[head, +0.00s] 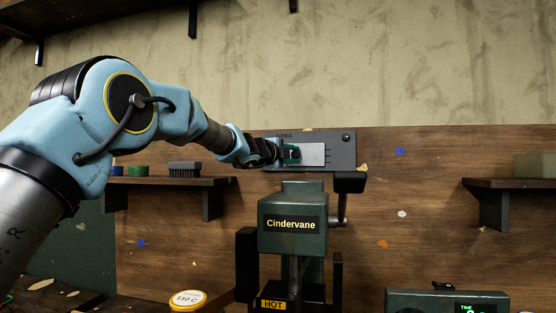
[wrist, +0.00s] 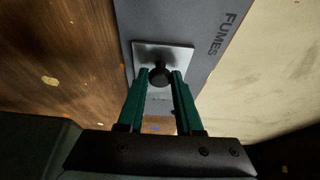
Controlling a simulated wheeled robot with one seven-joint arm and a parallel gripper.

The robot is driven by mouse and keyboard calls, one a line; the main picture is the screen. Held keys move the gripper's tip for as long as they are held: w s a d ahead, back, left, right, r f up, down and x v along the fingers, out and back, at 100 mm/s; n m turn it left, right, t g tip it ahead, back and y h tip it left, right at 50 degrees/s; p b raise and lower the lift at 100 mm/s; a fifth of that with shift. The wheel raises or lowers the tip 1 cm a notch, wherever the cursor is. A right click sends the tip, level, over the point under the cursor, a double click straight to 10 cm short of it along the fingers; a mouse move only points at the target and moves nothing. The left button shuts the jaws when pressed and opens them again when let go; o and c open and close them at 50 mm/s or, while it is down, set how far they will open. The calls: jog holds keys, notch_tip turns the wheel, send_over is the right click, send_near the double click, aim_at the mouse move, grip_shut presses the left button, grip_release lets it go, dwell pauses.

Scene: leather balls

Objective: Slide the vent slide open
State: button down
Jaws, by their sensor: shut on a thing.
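The vent slide is a light metal plate (head: 312,154) on a dark grey panel (head: 342,141) fixed to the back wall. In the wrist view the plate (wrist: 180,55) carries a round black knob (wrist: 160,76), and the panel beside it (wrist: 205,40) reads "FUMES". My gripper (head: 291,153) reaches the plate's left part from the left. In the wrist view its green fingers (wrist: 158,80) are shut on the knob, one on each side. The gripper hides part of the panel's left side in the head view.
A green "Cindervane" machine (head: 292,222) with a "HOT" label stands just below the panel. A left shelf (head: 222,182) holds a brush (head: 184,169) and small round tins. A right shelf (head: 500,184) holds a box. A round yellow-rimmed dial (head: 188,299) is low in front.

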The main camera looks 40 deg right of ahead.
aim_at(319, 155)
jog(key=s+d, duration=0.2)
jog(key=s, duration=0.1)
jog(key=s+d, duration=0.1)
jog(key=s, duration=0.1)
jog(key=shift+d+b, duration=0.1)
jog(key=shift+b, duration=0.25)
jog(key=shift+s, duration=0.1)
jog(key=c, duration=0.8)
grip_release()
jog(key=shift+d, duration=0.15)
jog(key=shift+o, duration=1.1)
jog(key=a+b, duration=0.1)
jog(key=a, duration=0.2)
jog(key=s+a+b, duration=0.1)
jog(key=a+b, duration=0.1)
jog(key=a, duration=0.2)
jog(key=s+a+b, duration=0.1)
jog(key=a+b, duration=0.1)
jog(key=a, duration=0.2)
jog(key=shift+w+d, duration=0.1)
